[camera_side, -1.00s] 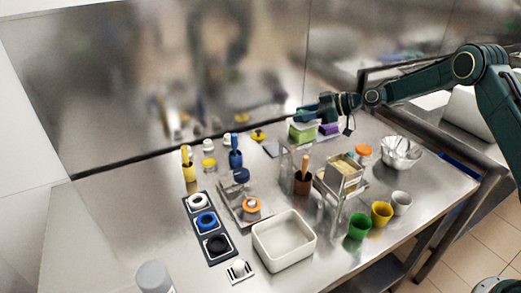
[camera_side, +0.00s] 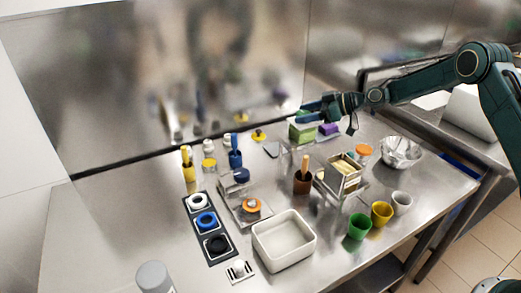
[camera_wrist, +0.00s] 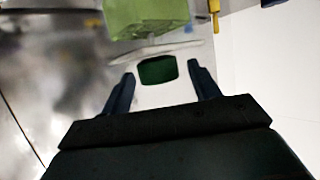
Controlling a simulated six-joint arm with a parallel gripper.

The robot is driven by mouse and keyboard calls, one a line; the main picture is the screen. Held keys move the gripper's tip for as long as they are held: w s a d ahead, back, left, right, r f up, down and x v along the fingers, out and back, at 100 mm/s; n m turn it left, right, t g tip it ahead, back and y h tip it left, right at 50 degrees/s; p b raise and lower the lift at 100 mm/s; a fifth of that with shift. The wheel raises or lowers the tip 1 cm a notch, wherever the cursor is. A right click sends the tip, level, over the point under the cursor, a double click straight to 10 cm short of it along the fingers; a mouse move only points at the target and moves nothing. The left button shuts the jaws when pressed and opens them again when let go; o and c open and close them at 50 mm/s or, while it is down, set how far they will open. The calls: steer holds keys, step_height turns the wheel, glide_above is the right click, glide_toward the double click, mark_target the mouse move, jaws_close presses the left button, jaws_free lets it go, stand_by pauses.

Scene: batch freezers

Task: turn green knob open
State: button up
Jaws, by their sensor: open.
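My gripper (camera_side: 306,112) is at the back of the steel table in the side view, just above a green box-like block (camera_side: 302,131). Its two blue fingers are apart with nothing held. In the wrist view, a dark green rounded piece (camera_wrist: 157,70) on a pale surface shows between the fingertips of my gripper (camera_wrist: 161,75). I cannot tell whether this piece is the green knob or whether the fingers touch it. A lighter green block (camera_wrist: 146,16) is beyond it at the top. No knob shows clearly in the side view.
A purple block (camera_side: 328,129) stands close to the right of the green block. A metal bowl (camera_side: 401,152), an orange-topped jar (camera_side: 363,150) and a yellow-filled clear container (camera_side: 344,172) stand to the right. A white bin (camera_side: 283,241) and a green cup (camera_side: 358,227) are nearer the front.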

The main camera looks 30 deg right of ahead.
steer(key=v, duration=1.3)
steer(key=s+a+r+m+g+h, duration=0.1)
steer(key=s+a+r+h, duration=0.2)
steer(key=s+a+r, duration=0.35)
steer(key=s+a+r+m+g+h, duration=0.2)
steer(key=s+a+r, duration=0.15)
steer(key=s, duration=0.55)
steer(key=s+d+m+g+h, duration=0.1)
steer(key=s+m+h, duration=0.3)
steer(key=s, duration=2)
steer(key=shift+d+m+h, duration=0.3)
steer(key=shift+d+m, duration=0.1)
steer(key=shift+m, duration=0.6)
